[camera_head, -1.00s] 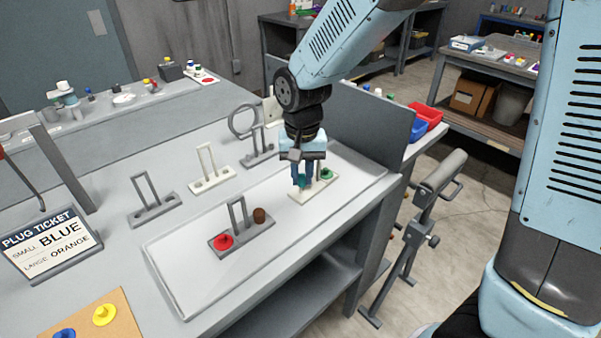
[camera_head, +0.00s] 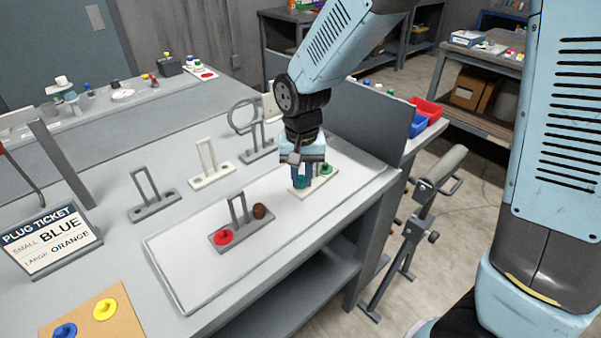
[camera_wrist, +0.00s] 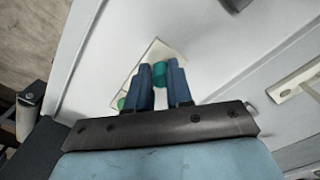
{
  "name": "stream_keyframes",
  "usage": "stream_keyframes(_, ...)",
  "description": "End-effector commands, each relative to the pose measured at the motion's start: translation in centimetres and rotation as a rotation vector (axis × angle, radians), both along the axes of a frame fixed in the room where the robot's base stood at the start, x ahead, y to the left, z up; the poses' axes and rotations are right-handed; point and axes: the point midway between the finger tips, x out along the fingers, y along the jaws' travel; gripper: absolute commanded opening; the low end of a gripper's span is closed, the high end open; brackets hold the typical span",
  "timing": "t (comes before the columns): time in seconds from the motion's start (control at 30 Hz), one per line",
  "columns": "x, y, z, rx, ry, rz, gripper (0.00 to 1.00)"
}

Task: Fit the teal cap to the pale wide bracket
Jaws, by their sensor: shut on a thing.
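My gripper (camera_head: 301,185) points down over a pale bracket (camera_head: 297,194) on the white tray and is shut on the teal cap (camera_wrist: 159,72). The cap shows between the blue fingers in the wrist view, low at the bracket's plate (camera_wrist: 148,52). I cannot tell whether it touches or sits in the plate. A green cap (camera_head: 326,169) sits at the plate's right end; part of it shows in the wrist view (camera_wrist: 121,103). The fingers hide much of this bracket. Another pale bracket (camera_head: 211,181) with an upright loop stands on the bench outside the tray.
A grey bracket (camera_head: 239,232) with a red cap (camera_head: 224,236) and a brown cap (camera_head: 260,211) stands in the tray (camera_head: 185,286). Grey brackets (camera_head: 152,206) stand behind. A grey panel (camera_head: 375,125) rises close right of my gripper. A ticket sign (camera_head: 53,241) stands left.

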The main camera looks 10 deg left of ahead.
Motion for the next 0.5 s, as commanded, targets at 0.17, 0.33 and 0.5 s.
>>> stream_keyframes(0.17,-0.02,0.00,-0.21,0.000,0.000,0.000,0.00)
stream_keyframes(0.33,-0.02,0.01,-0.20,0.000,0.000,0.000,0.00)
stream_keyframes(0.5,-0.03,0.01,-0.20,0.000,0.000,0.000,0.37)
